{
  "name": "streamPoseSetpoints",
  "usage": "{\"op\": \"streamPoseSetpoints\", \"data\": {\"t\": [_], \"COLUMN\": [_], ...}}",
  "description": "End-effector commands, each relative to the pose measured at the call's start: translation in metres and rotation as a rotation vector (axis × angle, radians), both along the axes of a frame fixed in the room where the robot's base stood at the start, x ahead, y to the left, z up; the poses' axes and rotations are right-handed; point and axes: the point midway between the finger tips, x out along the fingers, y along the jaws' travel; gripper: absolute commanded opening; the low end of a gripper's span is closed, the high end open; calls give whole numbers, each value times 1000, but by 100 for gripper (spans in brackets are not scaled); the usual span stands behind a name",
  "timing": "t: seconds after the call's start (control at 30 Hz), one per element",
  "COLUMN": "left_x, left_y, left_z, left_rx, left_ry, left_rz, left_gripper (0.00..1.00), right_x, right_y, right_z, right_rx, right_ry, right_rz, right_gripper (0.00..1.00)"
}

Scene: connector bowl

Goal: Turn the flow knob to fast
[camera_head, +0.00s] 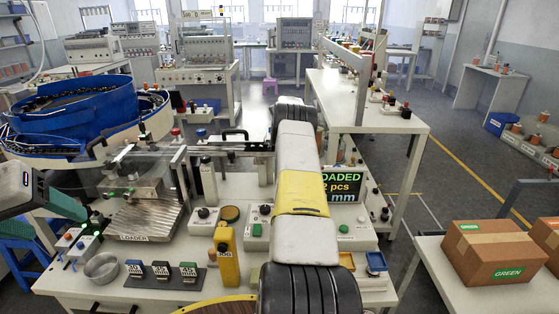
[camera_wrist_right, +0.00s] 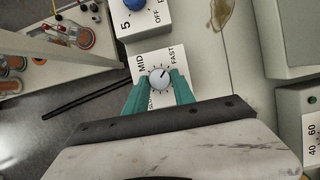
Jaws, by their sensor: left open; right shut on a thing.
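The flow knob (camera_wrist_right: 159,79) is a small round white knob on a white plate (camera_wrist_right: 148,62) in the right wrist view. The plate is lettered MID and FAST; lettering at the lower left is partly hidden. A dark mark on the knob points up and right, towards the FAST side. My right gripper (camera_wrist_right: 160,88) has its teal fingers shut on the knob, one on each side. In the head view my right arm hides the knob and that gripper. My left gripper (camera_head: 60,207) is open at the left edge, near the loader, away from the knob.
A blue knob (camera_wrist_right: 131,3) with an OFF plate sits just above the flow knob in the right wrist view. Grey housings stand at right. In the head view, a LOADED display (camera_head: 343,186) stands behind my right arm, and cartons (camera_head: 497,252) lie on the right table.

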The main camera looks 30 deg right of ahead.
Motion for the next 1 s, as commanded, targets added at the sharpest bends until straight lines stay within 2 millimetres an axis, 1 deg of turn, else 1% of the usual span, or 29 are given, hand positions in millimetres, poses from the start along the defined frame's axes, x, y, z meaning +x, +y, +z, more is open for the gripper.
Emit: {"op": "streamPoseSetpoints", "data": {"t": [0.17, 0.2, 0.27, 0.3, 0.57, 0.67, 0.77, 1.0], "left_x": [0, 0, 0, 0, 0, 0, 0, 0], "left_y": [0, 0, 0, 0, 0, 0, 0, 0], "left_z": [0, 0, 0, 0, 0, 0, 0, 0], "left_rx": [0, 0, 0, 0, 0, 0, 0, 0], "left_ry": [0, 0, 0, 0, 0, 0, 0, 0], "left_rz": [0, 0, 0, 0, 0, 0, 0, 0], "left_gripper": [65, 65, 65, 65, 65, 65, 65, 65], "right_x": [1, 1, 1, 1, 0, 1, 4, 12], "right_y": [1, 1, 1, 1, 0, 2, 6, 19], "right_z": [-1, -1, -1, -1, 0, 4, 16, 54], "right_rx": [3, 3, 2, 2, 1, 0, -1, -2], "right_ry": [-1, -1, -1, -1, 0, -2, -3, -3], "right_rz": [0, 0, 0, 0, 0, 1, 1, 0], "right_gripper": [0, 36, 48, 52, 52, 52, 52, 52]}}
